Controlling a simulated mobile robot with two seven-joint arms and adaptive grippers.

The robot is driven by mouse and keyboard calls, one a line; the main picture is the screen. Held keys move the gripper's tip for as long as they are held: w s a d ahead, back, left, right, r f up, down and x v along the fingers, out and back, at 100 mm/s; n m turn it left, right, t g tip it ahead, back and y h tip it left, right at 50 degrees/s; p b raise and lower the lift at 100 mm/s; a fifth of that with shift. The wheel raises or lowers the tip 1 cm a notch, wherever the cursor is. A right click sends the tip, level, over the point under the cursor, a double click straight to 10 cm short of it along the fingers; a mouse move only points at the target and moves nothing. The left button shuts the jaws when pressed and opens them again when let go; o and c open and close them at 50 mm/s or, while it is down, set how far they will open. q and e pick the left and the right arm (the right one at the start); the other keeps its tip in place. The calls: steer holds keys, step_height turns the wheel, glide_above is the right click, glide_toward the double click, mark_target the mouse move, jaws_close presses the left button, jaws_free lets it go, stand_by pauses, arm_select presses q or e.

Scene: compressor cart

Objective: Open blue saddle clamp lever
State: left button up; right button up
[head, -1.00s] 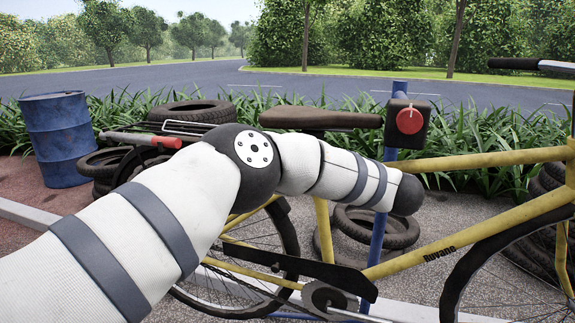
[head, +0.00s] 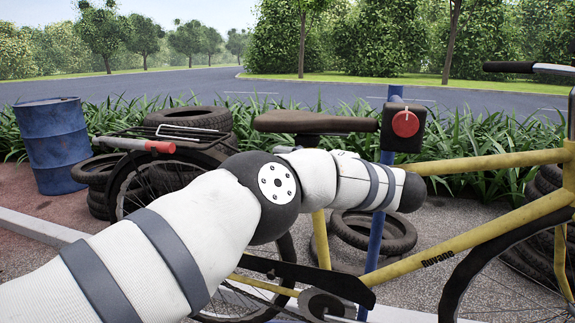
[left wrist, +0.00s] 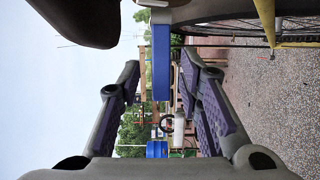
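In the left wrist view, the blue lever (left wrist: 161,62) is a flat bar that extends from the light-coloured part at the top edge towards my camera. My left gripper (left wrist: 161,62) is open, with one finger on each side of the lever and a visible gap to both. The dark saddle (left wrist: 75,18) shows at the upper left there. In the head view, the saddle (head: 315,121) sits on the yellow bicycle (head: 480,235). My left arm covers the area below the saddle, so the lever and left gripper are hidden there. My right gripper is not in view.
A blue post (head: 375,240) carries a black box with a red knob (head: 405,123) right of the saddle. The bicycle's rear rack with a red-and-grey bar (head: 133,144) is at left. Tyres (head: 190,115) and a blue drum (head: 53,145) stand behind.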

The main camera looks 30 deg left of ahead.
arm_select(q)
steer(key=d, duration=0.7)
steer(key=shift+s+d, duration=0.25)
steer(key=shift+d, duration=0.05)
